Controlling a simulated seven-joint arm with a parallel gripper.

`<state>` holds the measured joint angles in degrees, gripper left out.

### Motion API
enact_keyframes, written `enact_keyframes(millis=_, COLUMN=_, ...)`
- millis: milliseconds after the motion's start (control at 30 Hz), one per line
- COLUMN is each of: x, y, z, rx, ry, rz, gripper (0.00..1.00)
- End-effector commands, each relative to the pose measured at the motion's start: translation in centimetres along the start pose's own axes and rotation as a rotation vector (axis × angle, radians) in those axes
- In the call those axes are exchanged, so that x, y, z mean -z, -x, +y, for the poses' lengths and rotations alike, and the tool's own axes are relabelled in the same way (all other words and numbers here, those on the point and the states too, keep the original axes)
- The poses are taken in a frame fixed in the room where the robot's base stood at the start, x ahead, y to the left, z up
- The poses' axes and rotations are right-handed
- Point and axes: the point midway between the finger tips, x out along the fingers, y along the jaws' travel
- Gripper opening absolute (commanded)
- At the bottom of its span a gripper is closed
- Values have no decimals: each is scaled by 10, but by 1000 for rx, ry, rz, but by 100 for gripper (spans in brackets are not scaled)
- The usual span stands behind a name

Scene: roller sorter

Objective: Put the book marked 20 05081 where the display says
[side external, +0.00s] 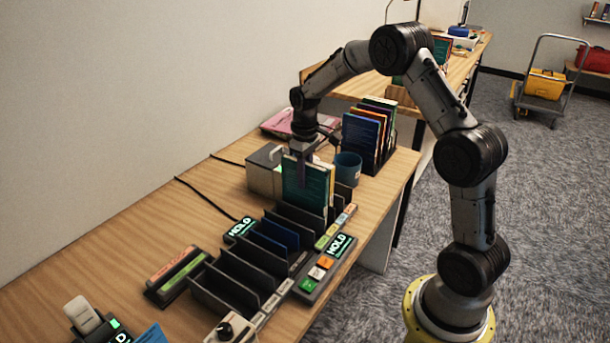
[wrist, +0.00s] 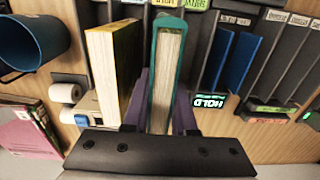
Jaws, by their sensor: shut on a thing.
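My gripper (side external: 304,160) is shut on a teal book (side external: 302,187), one finger on each side of it in the wrist view (wrist: 162,100). The teal book (wrist: 166,60) is upright at the far end of the black slotted sorter (side external: 235,275); I cannot tell whether it rests in a slot. A yellow-edged book (wrist: 112,70) stands beside it, apart from the fingers. A display reading HOLD (side external: 338,246) is on the sorter's front panel, and another HOLD display (side external: 240,228) is at its back, also in the wrist view (wrist: 209,102). The book number is not readable.
Blue books (side external: 275,236) occupy middle slots; several nearer slots look empty. A blue mug (side external: 347,169) and a rack of books (side external: 371,133) stand beyond the sorter. A pale box (side external: 264,172) is close behind the held book. Bare tabletop (side external: 120,245) lies at left.

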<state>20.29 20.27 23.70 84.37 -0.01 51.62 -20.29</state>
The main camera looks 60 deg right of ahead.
Motion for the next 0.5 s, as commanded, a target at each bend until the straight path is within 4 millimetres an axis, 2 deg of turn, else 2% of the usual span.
enact_keyframes(millis=267, x=0, y=-4, z=0, rx=0, ry=0, rz=1, gripper=0)
enact_keyframes(millis=300, x=0, y=-4, z=0, rx=-1, ry=0, rz=1, gripper=30)
enact_keyframes(millis=467, x=0, y=-4, z=0, rx=0, ry=0, rz=1, gripper=59)
enact_keyframes(millis=500, x=0, y=-5, z=0, rx=0, ry=0, rz=1, gripper=60)
